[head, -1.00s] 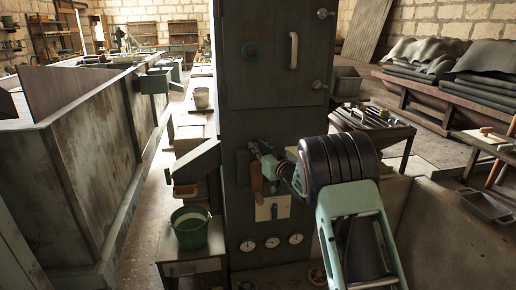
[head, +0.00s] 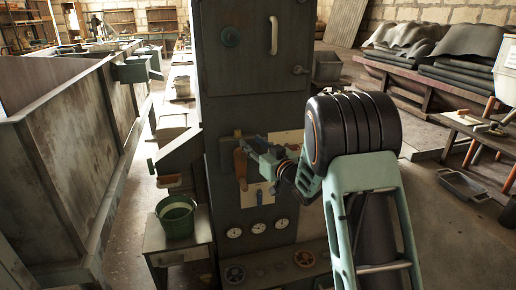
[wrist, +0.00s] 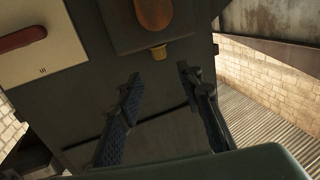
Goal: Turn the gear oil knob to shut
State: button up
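My gripper (head: 250,146) reaches from the right to the front of a tall dark cabinet (head: 222,120). In the wrist view the two blue-padded fingers (wrist: 158,76) stand apart with nothing between them. A brown handle (wrist: 153,12) on a dark plate, with a brass-coloured end (wrist: 158,53), lies just beyond the fingertips. It also shows in the head view (head: 240,164), beside the gripper. Low on the cabinet are round knobs, one at left (head: 233,273) and one at right (head: 304,258). No label is readable, so I cannot tell which control is the gear oil knob.
A pale plate (wrist: 45,62) with a red-brown handle (wrist: 22,39) is next to the dark plate. White gauges (head: 258,227) sit above the round knobs. A green bucket (head: 176,218) stands on a small stand at left. A sheet-loaded bench (head: 440,92) is at right.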

jog(key=v, duration=0.3)
jog(key=shift+s, duration=0.2)
dwell(0.3)
